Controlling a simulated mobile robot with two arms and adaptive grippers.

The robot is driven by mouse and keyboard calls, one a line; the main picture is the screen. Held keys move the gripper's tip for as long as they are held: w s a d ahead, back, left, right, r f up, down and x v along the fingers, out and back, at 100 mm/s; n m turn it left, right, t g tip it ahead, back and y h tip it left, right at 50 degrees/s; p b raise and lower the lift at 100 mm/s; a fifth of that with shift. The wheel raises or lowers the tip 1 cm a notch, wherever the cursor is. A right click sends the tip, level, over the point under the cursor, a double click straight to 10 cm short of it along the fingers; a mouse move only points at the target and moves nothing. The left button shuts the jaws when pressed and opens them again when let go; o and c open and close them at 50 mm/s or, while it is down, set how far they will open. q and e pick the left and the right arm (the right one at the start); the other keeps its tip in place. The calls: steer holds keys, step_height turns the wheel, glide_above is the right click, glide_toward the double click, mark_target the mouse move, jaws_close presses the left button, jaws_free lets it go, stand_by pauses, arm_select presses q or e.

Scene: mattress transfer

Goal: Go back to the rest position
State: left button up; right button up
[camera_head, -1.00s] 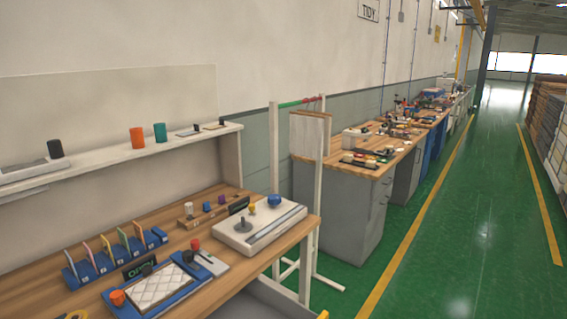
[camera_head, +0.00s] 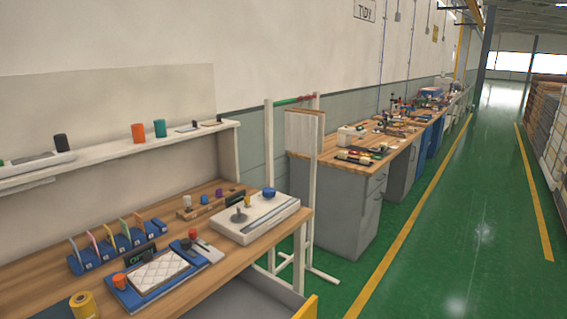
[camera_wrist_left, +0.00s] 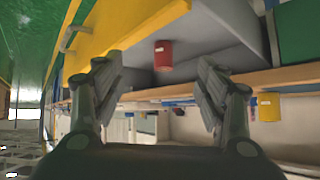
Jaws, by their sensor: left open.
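My left gripper (camera_wrist_left: 158,72) is open and empty in the left wrist view, its two fingers spread apart. Beyond its fingers, a red cylinder (camera_wrist_left: 163,55) shows against the grey inside of an open drawer with a yellow front (camera_wrist_left: 130,22). The drawer also shows in the head view, with its yellow front (camera_head: 305,308) at the bottom edge. A white quilted mattress pad (camera_head: 158,272) lies on a blue tray (camera_head: 131,299) on the wooden bench. Neither gripper shows in the head view, and my right gripper is in no view.
The bench also bears a blue rack (camera_head: 95,260), a white device (camera_head: 255,217) and a yellow roll (camera_head: 83,306). A white frame stand (camera_head: 313,190) stands beside it. More benches line the wall. The green aisle floor (camera_head: 460,230) at right is clear.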

arm_select(q)
steer(key=s+d+f+m+g+h, duration=0.15)
steer(key=s+g, duration=0.55)
steer(key=s, duration=0.7)
step_height(320, 180, down, 30)
steer(key=s+g+b, duration=0.1)
steer(key=b, duration=0.4)
steer(key=s+a+f+b, duration=0.1)
steer(key=s+f+b, duration=0.1)
steer(key=s+f, duration=0.7)
steer(key=s+a+f+g+b, duration=0.1)
steer(key=s+f+b, duration=0.2)
steer(key=s+f, duration=0.5)
step_height(320, 180, down, 6)
steer(key=shift+s+a+f+m+y, duration=0.1)
steer(key=shift+s+a+m+y, duration=0.2)
steer(key=shift+s+m+y, duration=0.05)
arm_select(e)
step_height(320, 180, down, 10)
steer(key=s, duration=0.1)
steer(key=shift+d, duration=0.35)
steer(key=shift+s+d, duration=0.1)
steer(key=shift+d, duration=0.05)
arm_select(q)
steer(key=shift+c, duration=0.5)
